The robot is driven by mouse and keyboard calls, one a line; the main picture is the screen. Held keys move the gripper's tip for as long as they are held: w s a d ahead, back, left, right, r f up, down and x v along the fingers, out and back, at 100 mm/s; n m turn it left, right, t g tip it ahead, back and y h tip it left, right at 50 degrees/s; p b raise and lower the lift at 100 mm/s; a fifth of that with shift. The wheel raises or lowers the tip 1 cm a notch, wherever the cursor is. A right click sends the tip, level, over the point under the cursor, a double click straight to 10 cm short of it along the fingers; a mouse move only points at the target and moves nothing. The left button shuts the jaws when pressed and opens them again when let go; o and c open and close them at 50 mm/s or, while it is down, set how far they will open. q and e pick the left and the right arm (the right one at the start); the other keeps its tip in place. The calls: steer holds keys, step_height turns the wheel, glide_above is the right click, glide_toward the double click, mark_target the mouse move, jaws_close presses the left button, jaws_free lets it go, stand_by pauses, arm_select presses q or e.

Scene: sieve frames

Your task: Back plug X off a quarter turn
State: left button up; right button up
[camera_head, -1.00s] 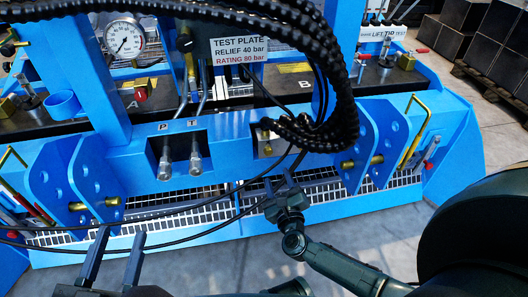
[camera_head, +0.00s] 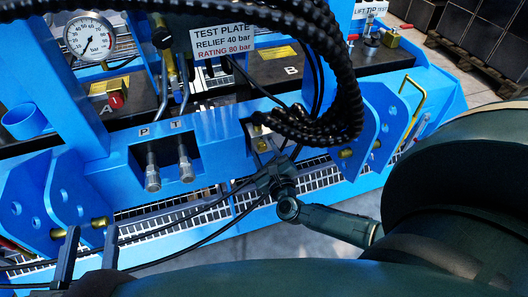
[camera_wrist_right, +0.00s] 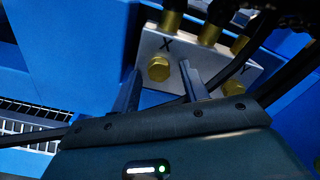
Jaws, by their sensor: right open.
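Plug X (camera_wrist_right: 158,69) is a brass hex head on a pale metal block (camera_wrist_right: 150,45), below the letter X in the right wrist view. My right gripper (camera_wrist_right: 160,74) is open, with one finger on each side of plug X. I see gaps beside the plug, but cannot tell how deep the fingers reach. A second brass plug (camera_wrist_right: 234,87) sits near the letter Y, right of the fingers. In the head view the block (camera_head: 258,143) is partly hidden by hoses and my right gripper (camera_head: 267,165). My left gripper (camera_head: 92,230) is open and empty at lower left.
Thick black hoses (camera_head: 335,110) loop over the block. Two hose couplings (camera_head: 152,172) hang in the P and T recess. Blue brackets (camera_head: 380,125) with brass pins flank the area.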

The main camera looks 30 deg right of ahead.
jaws_close()
